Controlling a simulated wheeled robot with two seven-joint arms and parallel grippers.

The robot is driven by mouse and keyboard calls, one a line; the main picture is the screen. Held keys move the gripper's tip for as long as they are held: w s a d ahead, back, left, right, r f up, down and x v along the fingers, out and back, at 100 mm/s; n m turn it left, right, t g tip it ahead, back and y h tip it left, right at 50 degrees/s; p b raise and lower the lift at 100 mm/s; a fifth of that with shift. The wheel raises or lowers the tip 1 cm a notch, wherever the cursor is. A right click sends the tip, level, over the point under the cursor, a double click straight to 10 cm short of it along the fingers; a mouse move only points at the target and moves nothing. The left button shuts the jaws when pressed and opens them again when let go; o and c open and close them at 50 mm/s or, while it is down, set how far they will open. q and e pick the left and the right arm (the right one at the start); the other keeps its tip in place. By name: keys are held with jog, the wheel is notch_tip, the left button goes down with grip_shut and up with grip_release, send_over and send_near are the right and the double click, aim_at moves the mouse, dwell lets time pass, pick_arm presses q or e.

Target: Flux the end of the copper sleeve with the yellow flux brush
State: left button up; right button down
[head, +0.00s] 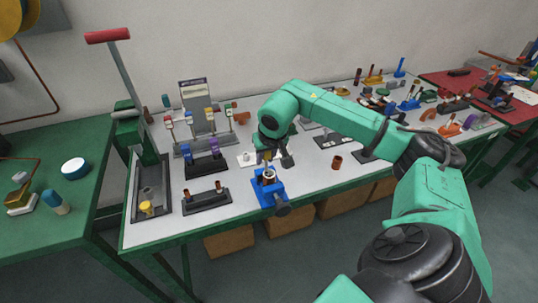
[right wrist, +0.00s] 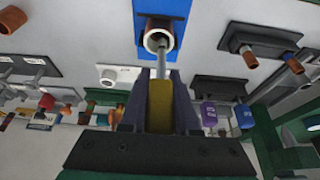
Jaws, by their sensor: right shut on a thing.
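My right gripper (head: 272,157) is shut on the yellow flux brush (right wrist: 160,106), and the brush also shows between its fingers (right wrist: 160,82) in the right wrist view. The brush's thin grey shaft points to the copper sleeve (right wrist: 155,23), which has a pale ring at its open end. The shaft's tip overlaps that opening; I cannot tell whether it touches or is inside. The sleeve stands in a blue vise (head: 270,194), also seen in the right wrist view (right wrist: 170,8). In the head view the gripper hangs just above the vise. My left gripper is not in view.
A rack with blue and purple handles (head: 206,161) stands left of the vise. A dark holder with copper pieces (head: 205,199) lies in front of it. A loose copper fitting (head: 337,162) is to the right. A grey tray (head: 135,200) is at the left edge.

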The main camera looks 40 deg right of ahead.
jog(key=shift+s+a, duration=0.1)
notch_tip(320, 180, up, 6)
jog(key=p, duration=0.5)
jog(key=shift+r, duration=0.1)
dwell(0.4)
